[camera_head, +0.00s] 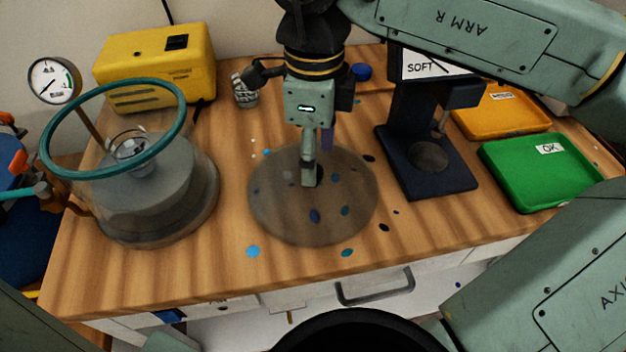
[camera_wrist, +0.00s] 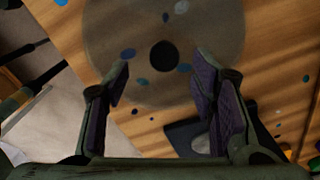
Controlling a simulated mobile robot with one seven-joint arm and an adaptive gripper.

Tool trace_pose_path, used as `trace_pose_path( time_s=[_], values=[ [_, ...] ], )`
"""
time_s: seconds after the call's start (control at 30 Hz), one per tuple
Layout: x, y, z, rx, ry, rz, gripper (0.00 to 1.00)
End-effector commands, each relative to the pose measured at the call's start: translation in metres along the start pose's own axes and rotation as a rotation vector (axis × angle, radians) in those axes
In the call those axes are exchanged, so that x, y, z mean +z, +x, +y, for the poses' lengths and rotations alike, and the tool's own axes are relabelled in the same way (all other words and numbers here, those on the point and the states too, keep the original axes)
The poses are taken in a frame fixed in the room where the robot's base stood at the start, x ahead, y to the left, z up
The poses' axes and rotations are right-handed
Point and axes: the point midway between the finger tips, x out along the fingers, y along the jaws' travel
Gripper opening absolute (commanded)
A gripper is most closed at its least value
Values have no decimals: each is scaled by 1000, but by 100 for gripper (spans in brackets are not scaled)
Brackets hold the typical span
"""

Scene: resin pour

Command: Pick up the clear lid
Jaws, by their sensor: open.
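The clear lid (camera_head: 280,222) is a round, see-through, slightly dark disc lying flat on the wooden bench in the middle of the head view. In the wrist view the lid (camera_wrist: 115,28) fills the upper middle, with a round black knob (camera_wrist: 163,55) at its centre. My gripper (camera_head: 309,180) is pointing down over the middle of the lid. In the wrist view my gripper (camera_wrist: 162,82) has its two dark-padded fingers apart with nothing between them, and the knob shows just beyond the fingertips. I cannot tell how high the tips are above the lid.
A clear chamber (camera_head: 200,200) with a teal rim (camera_head: 50,165) and gauge (camera_head: 54,80) stands left. A yellow machine (camera_head: 155,68) is behind it. A dark stand (camera_head: 428,180), a green tray (camera_head: 540,185) and an orange tray (camera_head: 500,118) are right. Coloured spots dot the bench.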

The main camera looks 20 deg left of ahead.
Motion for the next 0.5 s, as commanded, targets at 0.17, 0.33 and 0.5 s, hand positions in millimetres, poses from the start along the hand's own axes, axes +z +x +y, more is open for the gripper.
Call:
trace_pose_path(
  time_s=[0.17,0.33,0.5],
  values=[
    [2,18,-2,3,-3,1,51],
    [2,44,-4,1,-1,0,51],
    [3,52,-4,-1,-1,-1,51]
  ],
)
